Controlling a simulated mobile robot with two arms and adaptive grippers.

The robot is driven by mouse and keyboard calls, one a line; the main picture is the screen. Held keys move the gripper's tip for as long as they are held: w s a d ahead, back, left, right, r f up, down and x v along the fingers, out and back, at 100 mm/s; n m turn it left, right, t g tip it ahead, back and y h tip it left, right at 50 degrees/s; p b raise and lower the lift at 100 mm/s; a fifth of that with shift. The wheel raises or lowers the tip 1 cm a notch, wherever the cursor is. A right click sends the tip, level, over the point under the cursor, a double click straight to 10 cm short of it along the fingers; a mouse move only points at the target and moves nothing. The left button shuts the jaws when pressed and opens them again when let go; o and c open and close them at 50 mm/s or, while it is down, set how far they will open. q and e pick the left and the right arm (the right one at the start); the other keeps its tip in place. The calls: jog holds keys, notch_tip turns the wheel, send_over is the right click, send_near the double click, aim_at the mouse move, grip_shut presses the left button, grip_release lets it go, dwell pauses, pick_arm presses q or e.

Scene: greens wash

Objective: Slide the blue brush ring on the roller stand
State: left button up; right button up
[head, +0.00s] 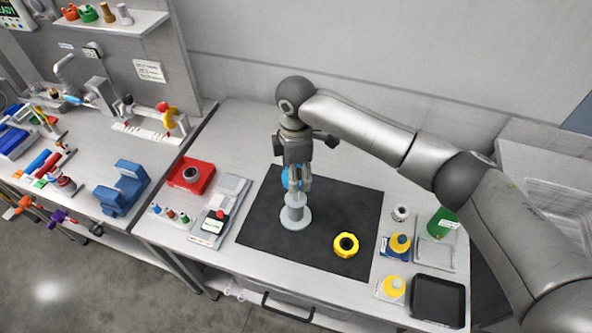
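The roller stand (294,215), a grey post on a round flange, stands upright on the black mat (265,240). My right gripper (298,187) points down right above it, its fingers closed about the blue brush ring (285,178). The ring is mostly hidden behind the fingers; only a blue edge shows. It appears at the top of the post, but I cannot tell whether it is around the post or just above it. A yellow ring (346,244) with a dark centre lies on the mat to the right. My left gripper is out of view.
The mat's front left is clear.

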jog(key=shift+f+b, duration=1.7)
jog(key=shift+f, duration=2.2)
jog(key=o, duration=1.1)
jog(key=shift+r, duration=0.3)
notch_tip(320, 180, up, 12)
jog(key=shift+f, duration=0.25)
